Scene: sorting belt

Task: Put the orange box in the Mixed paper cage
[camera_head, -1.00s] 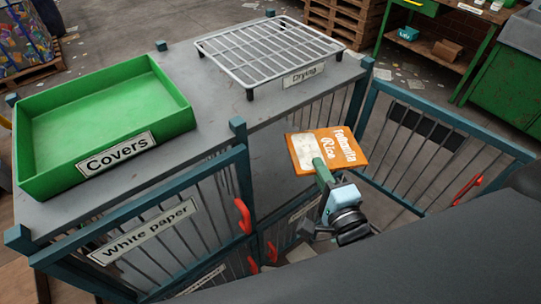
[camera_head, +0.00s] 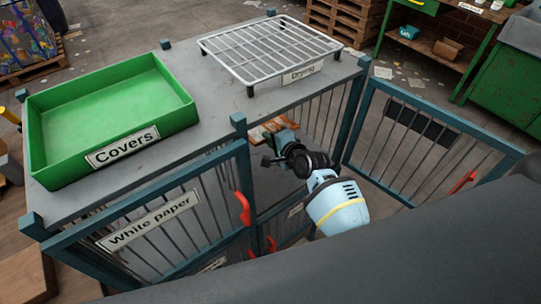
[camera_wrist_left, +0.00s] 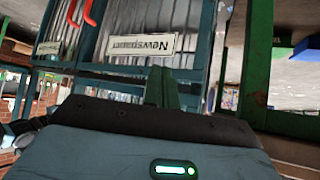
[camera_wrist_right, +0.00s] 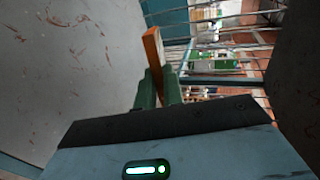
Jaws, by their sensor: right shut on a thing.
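The orange box (camera_head: 262,132) is held by my right gripper (camera_head: 281,128), low beside the grey cage top and partly hidden by the gripper. In the right wrist view the box (camera_wrist_right: 153,48) shows edge-on between the green fingers (camera_wrist_right: 158,88), near a grey panel. The gripper reaches into the open cage bay below the drying rack; the door (camera_head: 435,140) stands swung out to the right. No Mixed paper label is readable. My left gripper (camera_wrist_left: 168,88) is outside the head view; in its wrist view its fingers are together and empty, facing a Newspaper label.
A green Covers tray (camera_head: 105,120) and a white wire Drying rack (camera_head: 270,50) stand on the grey cage top (camera_head: 215,100). The White paper door (camera_head: 150,222) is at front left, with red handles (camera_head: 243,208). A green bin (camera_head: 500,85) and pallets stand behind.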

